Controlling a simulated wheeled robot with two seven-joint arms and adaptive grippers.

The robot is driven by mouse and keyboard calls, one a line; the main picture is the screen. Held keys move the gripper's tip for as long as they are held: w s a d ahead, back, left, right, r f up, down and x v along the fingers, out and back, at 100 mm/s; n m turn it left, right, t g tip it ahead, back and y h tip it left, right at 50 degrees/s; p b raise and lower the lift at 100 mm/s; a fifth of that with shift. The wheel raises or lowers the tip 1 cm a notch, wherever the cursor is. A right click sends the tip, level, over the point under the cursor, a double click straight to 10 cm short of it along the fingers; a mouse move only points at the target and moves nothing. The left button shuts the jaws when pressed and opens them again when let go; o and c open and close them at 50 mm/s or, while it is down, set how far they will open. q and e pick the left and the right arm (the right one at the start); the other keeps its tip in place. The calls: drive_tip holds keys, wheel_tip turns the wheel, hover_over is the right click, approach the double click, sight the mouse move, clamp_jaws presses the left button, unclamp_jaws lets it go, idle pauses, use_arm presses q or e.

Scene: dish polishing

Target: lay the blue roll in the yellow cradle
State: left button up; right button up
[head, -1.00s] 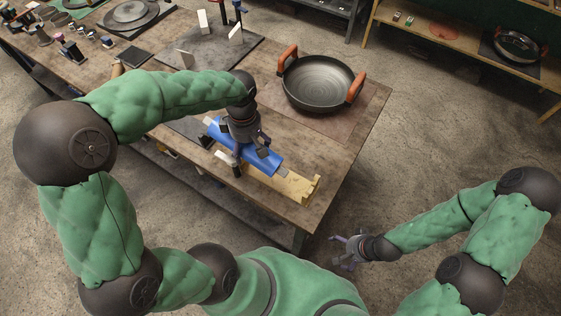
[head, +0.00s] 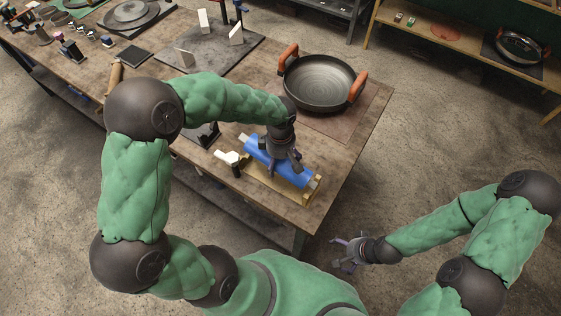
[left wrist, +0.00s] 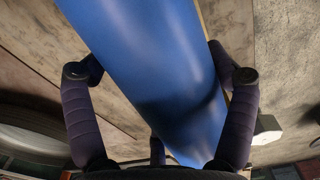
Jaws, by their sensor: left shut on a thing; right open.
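The blue roll (head: 262,158) is in my left gripper (head: 284,165), whose fingers are shut around its middle. The roll is over the yellow cradle (head: 275,193) and runs along its length. The cradle's near side and right end show beneath it. I cannot tell whether the roll rests on the cradle or hangs just above. In the left wrist view the roll (left wrist: 150,60) fills the middle between the fingers, with a thin yellow edge along its right side. My right gripper (head: 347,251) is open and empty, off the table's front right corner.
A black pan (head: 319,83) with orange handles stands on a brown mat behind the cradle. A white-headed tool (head: 228,158) lies close to the cradle's left end. A grey plate with upright white blocks (head: 203,18) is at the back. The table's right front corner is clear.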

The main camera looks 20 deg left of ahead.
use_arm(q)
drive_tip(key=shift+w+a+f, duration=0.1)
drive_tip(key=shift+f, duration=0.25)
drive_tip(key=shift+f, duration=0.1)
drive_tip(key=shift+f+b, duration=0.3)
drive_tip(key=shift+b, duration=0.15)
drive_tip(key=shift+f, duration=0.25)
drive_tip(key=o, duration=1.5)
